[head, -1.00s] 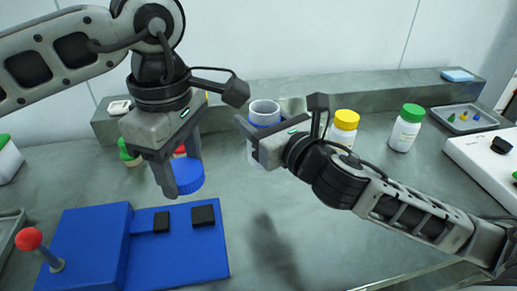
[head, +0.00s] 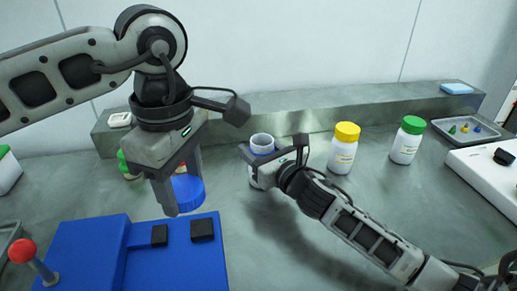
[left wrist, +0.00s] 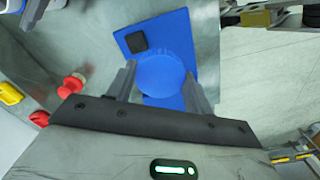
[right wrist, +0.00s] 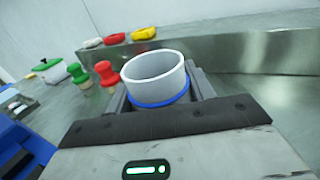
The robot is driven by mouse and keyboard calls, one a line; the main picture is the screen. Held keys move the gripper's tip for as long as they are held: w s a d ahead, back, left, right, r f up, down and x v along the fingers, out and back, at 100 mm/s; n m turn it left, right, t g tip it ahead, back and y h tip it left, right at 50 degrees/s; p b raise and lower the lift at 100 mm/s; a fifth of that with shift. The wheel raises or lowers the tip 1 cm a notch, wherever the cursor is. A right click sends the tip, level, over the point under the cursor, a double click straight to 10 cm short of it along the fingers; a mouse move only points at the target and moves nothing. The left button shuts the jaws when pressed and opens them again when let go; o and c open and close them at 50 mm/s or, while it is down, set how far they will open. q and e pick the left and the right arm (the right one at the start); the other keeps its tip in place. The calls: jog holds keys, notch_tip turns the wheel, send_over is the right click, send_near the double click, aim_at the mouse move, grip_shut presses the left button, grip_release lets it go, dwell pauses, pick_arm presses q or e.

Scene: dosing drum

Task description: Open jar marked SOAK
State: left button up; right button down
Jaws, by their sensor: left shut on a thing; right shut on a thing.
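A blue round lid (head: 189,192) is between the fingers of my left gripper (head: 180,186), which is shut on it above the blue fixture. The lid also shows face-on in the left wrist view (left wrist: 161,73). My right gripper (head: 268,158) is shut on an open white jar (head: 262,141). In the right wrist view, the jar (right wrist: 155,72) is upright or nearly so, with a bare rim and a blue ring at its neck. The lid and jar are apart. The jar's lower part is mostly hidden, and no SOAK marking is readable.
A blue fixture (head: 180,262) with black pads lies at front left, beside a red-knobbed lever (head: 22,251). A yellow-capped jar (head: 343,150) and a green-capped jar (head: 406,143) stand to the right. A grey ledge (head: 300,110) runs behind. The front middle bench is clear.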

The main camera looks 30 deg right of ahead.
jog(key=shift+f, duration=0.2)
jog(key=c, duration=0.6)
grip_release()
jog(key=shift+o, duration=0.2)
jog(key=shift+r, duration=0.15)
